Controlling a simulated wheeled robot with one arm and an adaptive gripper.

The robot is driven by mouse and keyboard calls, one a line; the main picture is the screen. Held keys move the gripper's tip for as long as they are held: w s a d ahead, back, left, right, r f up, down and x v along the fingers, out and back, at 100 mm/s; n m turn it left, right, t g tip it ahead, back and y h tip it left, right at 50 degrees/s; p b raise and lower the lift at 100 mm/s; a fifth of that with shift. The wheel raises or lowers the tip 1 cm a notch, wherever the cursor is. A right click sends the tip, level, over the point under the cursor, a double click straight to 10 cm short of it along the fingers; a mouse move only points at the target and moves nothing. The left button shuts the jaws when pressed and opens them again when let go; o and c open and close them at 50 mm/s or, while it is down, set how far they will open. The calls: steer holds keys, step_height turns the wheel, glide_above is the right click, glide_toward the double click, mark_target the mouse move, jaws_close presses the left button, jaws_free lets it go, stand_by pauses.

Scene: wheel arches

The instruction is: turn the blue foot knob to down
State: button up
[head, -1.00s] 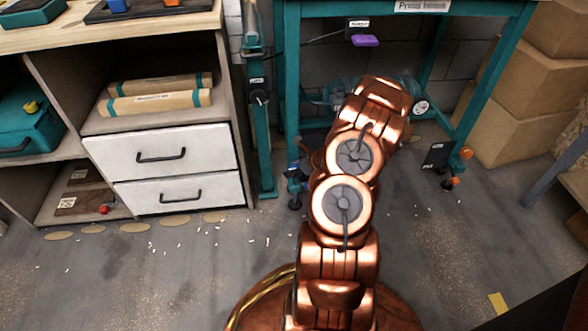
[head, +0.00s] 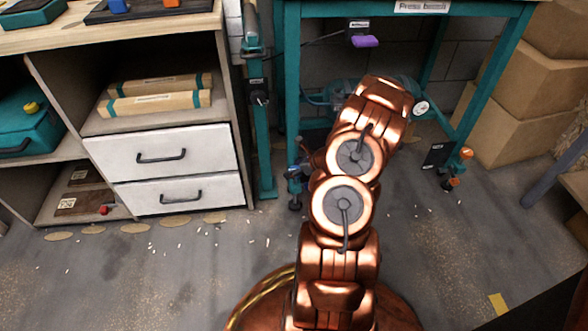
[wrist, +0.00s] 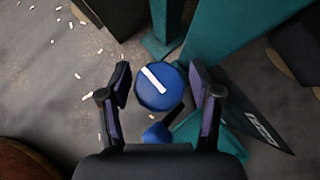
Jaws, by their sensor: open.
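The blue foot knob (wrist: 159,87) is round with a white bar across its face, in the wrist view. The bar slants from upper left to lower right. My gripper (wrist: 160,88) is open, with one dark finger on each side of the knob. Small gaps show between the fingers and the knob, so it is not gripped. In the head view, blue parts of this foot (head: 294,172) show at the bottom of the bench's left leg, just left of my copper arm. My arm hides my gripper there.
The teal press bench (head: 292,70) stands over the foot. An orange knob (head: 466,153) is on its right leg. A white-drawer cabinet (head: 160,150) stands at left, cardboard boxes (head: 515,120) at right. A dark tag (wrist: 262,126) hangs near the right finger.

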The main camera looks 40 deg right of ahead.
steer(key=v, duration=1.1)
steer(key=shift+s+r, duration=0.25)
steer(key=shift+r, duration=0.1)
steer(key=shift+d, duration=0.1)
